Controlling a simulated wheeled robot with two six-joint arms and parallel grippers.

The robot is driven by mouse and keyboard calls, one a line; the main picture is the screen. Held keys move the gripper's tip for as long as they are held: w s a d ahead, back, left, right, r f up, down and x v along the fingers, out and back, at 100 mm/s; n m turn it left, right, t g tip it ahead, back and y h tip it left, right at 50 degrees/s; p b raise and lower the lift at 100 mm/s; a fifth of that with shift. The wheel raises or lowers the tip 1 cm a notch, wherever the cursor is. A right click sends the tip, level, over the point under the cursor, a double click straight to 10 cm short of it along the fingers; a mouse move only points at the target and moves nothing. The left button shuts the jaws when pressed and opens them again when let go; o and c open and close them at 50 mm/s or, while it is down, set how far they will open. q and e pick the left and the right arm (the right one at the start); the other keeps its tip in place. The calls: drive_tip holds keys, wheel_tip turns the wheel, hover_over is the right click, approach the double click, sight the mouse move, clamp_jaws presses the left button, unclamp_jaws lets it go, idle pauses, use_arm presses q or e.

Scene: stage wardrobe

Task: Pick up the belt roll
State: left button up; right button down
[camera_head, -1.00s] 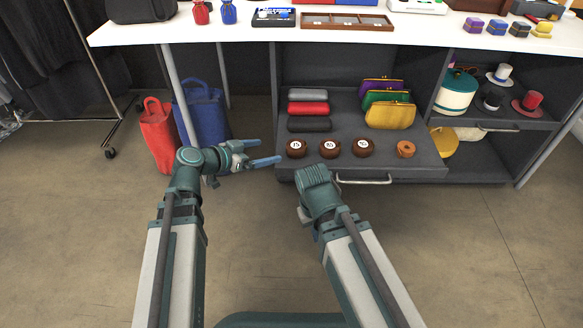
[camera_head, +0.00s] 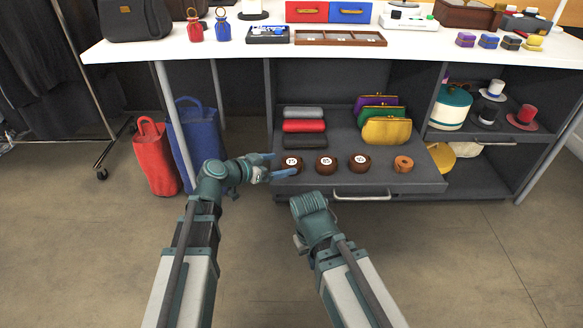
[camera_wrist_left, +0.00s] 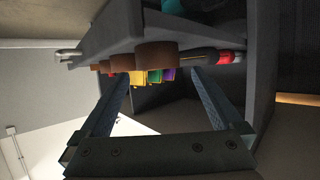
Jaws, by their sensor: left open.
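Three dark brown belt rolls with round white labels stand in a row along the front of the open grey drawer: a left one (camera_head: 291,162), a middle one (camera_head: 326,165) and a right one (camera_head: 360,163). A lighter tan roll (camera_head: 403,164) without a label sits to their right. My left gripper (camera_head: 285,166) is open, its blue fingers close to the left roll, one behind and one in front. The left wrist view shows a near brown roll (camera_wrist_left: 157,55) just beyond the open fingers; I cannot tell whether they touch it. My right gripper (camera_head: 308,205) is below the drawer front, its jaws hidden.
Glasses cases (camera_head: 304,126) and clasp purses (camera_head: 386,131) lie behind the rolls. A metal handle (camera_head: 362,196) juts from the drawer front. The white tabletop (camera_head: 240,48) overhangs above. Red (camera_head: 155,160) and blue (camera_head: 198,140) bags stand left.

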sight(291, 162)
use_arm(q)
drive_tip(key=b+x, duration=0.2)
drive_tip(key=x, duration=0.3)
drive_tip(key=shift+d+f, duration=0.1)
drive_tip(key=shift+d, duration=0.1)
drive_tip(key=shift+c, duration=0.3)
drive_tip(key=c, duration=1.3)
drive_tip(key=shift+o, duration=0.2)
